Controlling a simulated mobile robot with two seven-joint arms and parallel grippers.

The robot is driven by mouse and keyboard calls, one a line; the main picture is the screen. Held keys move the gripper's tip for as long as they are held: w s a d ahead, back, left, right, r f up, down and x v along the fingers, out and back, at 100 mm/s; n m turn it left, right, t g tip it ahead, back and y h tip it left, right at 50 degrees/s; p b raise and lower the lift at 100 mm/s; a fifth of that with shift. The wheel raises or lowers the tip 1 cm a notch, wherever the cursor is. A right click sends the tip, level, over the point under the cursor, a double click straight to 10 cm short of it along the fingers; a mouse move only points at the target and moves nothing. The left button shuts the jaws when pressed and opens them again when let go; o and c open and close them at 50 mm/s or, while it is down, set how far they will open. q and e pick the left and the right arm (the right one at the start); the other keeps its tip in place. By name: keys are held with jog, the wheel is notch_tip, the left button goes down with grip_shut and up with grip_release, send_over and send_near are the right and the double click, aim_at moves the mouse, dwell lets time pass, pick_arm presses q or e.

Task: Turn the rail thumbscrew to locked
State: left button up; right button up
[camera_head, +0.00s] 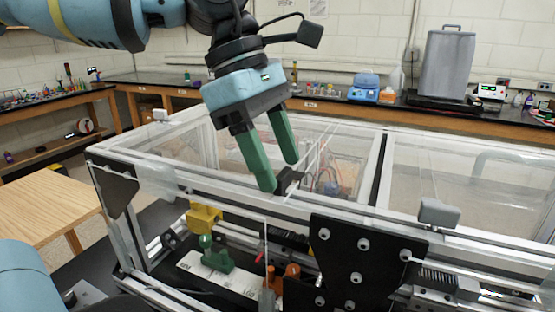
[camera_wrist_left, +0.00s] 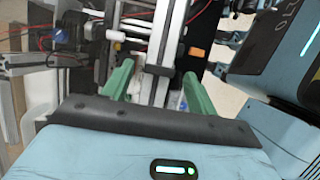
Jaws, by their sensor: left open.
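My left gripper (camera_head: 280,172) hangs over the front rail of the extrusion frame (camera_head: 340,222), its two green fingers apart and pointing down. A small dark block (camera_head: 290,181) sits on the rail right by the fingertips; it may be the rail thumbscrew, but I cannot tell its shape or turn position. In the left wrist view the open fingers (camera_wrist_left: 157,80) stand on either side of a silver rail (camera_wrist_left: 158,45), with a dark piece (camera_wrist_left: 160,71) across it between them. Nothing is visibly gripped. My right gripper is not in view.
A black bolted plate (camera_head: 350,262) and a grey block (camera_head: 438,212) stand on the frame to the right. Yellow (camera_head: 205,217), green (camera_head: 217,258) and orange parts lie inside below. Clear panels fill the top. A wooden table (camera_head: 45,195) is at the left.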

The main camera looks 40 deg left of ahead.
pick_arm(q)
jog(key=shift+d+f, duration=0.2)
jog(key=shift+f, duration=0.4)
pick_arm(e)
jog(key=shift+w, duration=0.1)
